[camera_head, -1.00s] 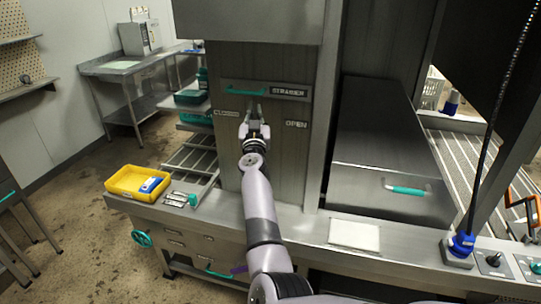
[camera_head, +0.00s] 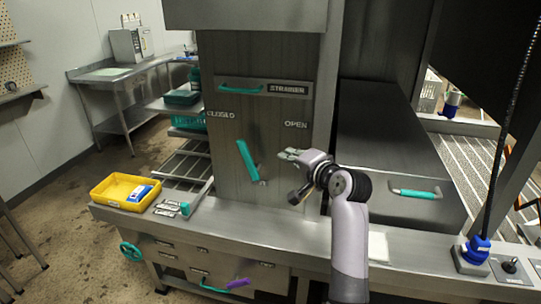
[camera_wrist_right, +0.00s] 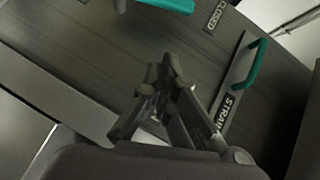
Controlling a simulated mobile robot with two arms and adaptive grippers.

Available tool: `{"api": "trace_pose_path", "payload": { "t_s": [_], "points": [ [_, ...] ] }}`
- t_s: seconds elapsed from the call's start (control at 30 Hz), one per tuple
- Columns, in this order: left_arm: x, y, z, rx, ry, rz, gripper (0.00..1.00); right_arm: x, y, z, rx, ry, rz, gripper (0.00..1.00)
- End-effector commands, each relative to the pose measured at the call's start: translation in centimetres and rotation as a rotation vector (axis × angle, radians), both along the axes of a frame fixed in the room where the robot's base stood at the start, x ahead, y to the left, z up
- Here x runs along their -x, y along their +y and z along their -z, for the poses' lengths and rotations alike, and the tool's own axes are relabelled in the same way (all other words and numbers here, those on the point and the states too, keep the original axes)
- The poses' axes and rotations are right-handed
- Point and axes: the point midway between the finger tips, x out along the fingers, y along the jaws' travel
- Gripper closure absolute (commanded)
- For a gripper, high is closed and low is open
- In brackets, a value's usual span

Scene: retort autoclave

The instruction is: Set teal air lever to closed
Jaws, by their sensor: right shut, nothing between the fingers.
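The teal air lever (camera_head: 247,160) is on the grey metal panel, its pivot at the lower end. It leans to the upper left, toward the CLOSED label (camera_head: 220,114) and away from the OPEN label (camera_head: 296,125). My right gripper (camera_head: 284,154) is to the right of the lever, apart from it, with its fingers shut and empty and pointing left. In the right wrist view the shut fingertips (camera_wrist_right: 172,62) are over the panel, and a teal piece, likely the lever (camera_wrist_right: 170,4), is cut off at the top edge. My left gripper is not in view.
A teal strainer handle (camera_head: 241,88) is above the lever. A yellow bin (camera_head: 112,203) sits on the counter at left. A teal-handled lid (camera_head: 392,217) lies right of my arm. A blue-based part with a cable (camera_head: 474,253) stands at the front right.

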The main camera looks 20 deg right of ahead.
Motion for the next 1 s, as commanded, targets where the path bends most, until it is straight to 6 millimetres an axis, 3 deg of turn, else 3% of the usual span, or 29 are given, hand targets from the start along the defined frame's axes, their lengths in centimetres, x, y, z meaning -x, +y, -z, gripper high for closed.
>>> {"api": "trace_pose_path", "payload": {
  "t_s": [0.1, 0.23, 0.7, 1.0],
  "points": [
    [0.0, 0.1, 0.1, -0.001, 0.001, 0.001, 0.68, 0.4, 0.1, 0.5, -0.033, 0.029, 0.006, 1.0],
    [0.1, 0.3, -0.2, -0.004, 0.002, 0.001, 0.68, -0.6, 0.3, 0.6, -0.041, 0.033, 0.006, 1.0],
    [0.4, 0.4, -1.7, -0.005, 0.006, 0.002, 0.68, -8.2, 1.5, 2.4, -0.04, 0.032, 0.006, 1.0],
    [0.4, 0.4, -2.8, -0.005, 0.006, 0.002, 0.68, -10.8, 4.1, 3.7, -0.039, 0.031, 0.007, 1.0]
  ]
}}
